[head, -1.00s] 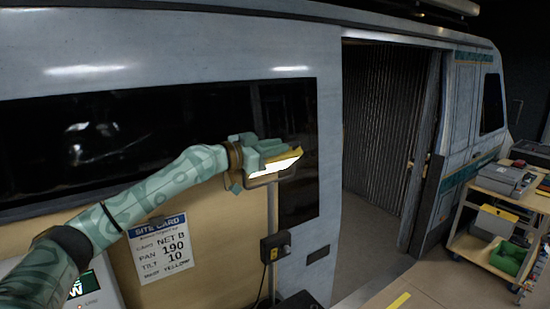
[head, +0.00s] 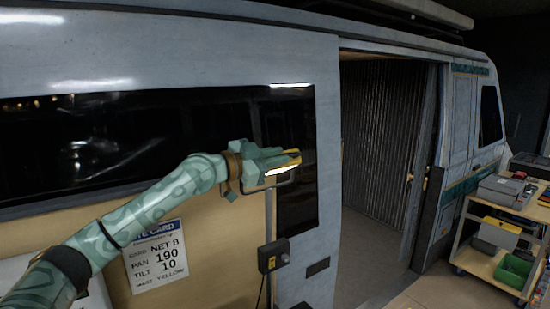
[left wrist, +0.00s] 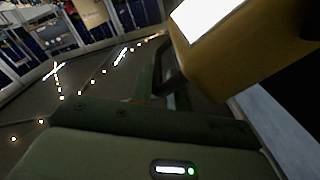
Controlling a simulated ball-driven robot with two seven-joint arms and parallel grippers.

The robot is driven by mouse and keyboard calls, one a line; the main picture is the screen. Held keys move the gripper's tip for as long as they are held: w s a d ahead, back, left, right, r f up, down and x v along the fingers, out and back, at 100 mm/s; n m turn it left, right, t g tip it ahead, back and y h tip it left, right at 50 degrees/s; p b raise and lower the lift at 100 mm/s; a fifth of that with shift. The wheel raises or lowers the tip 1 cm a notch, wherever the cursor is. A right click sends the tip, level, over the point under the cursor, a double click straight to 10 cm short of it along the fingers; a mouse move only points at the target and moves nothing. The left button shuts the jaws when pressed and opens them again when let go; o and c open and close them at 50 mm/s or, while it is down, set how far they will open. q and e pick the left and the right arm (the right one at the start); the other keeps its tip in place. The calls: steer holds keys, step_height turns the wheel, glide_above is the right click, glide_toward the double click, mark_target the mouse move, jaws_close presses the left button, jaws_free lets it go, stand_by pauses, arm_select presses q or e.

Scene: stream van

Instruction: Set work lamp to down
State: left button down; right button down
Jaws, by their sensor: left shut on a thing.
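The work lamp (head: 292,160) is a small yellow head with a bright white face, on a thin stand in front of the van. In the head view only a narrow strip of the lit face shows, on its lower side. My left gripper (head: 270,158) comes in from the left and is shut on the lamp, covering much of it. In the left wrist view the lamp (left wrist: 235,60) fills the upper right, its white face at the top; the dark fingers (left wrist: 168,85) reach to its side. My right gripper is not in view.
A dark box (head: 273,255) sits on the lamp's stand. The site card (head: 157,256) hangs on a tan panel at left, reading pan 190, tilt 10. The van's open doorway (head: 385,150) is to the right. A loaded cart (head: 490,258) stands at far right.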

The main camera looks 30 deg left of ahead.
arm_select(q)
steer(key=c, duration=1.5)
jaws_free()
steer(key=shift+d+f, duration=0.2)
steer(key=shift+f, duration=0.45)
steer(key=shift+s+d+r, duration=0.1)
steer(key=shift+a+r, duration=0.15)
steer(key=shift+a, duration=0.05)
